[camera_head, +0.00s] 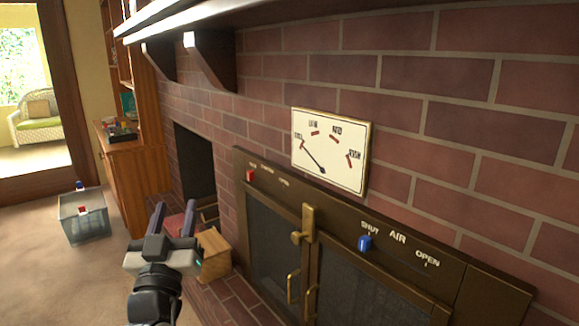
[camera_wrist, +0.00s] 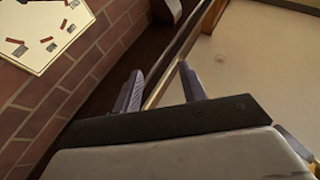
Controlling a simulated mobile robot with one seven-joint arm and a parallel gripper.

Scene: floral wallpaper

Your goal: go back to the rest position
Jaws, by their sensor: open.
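My gripper (camera_head: 174,220) is in the lower left of the head view, in front of the brick hearth, with its two fingers pointing up and apart. It is open and nothing shows between the fingers. In the wrist view the two fingers (camera_wrist: 160,88) stand apart against a wall and a dark beam. The gripper touches nothing that I can see.
A brick fireplace has a dark stove front (camera_head: 270,232) with a brass handle (camera_head: 308,222) and a blue air knob (camera_head: 365,243). A dial plate (camera_head: 330,150) hangs above. A wooden box (camera_head: 214,254) stands by the hearth. A clear bin (camera_head: 84,216) sits on open carpet.

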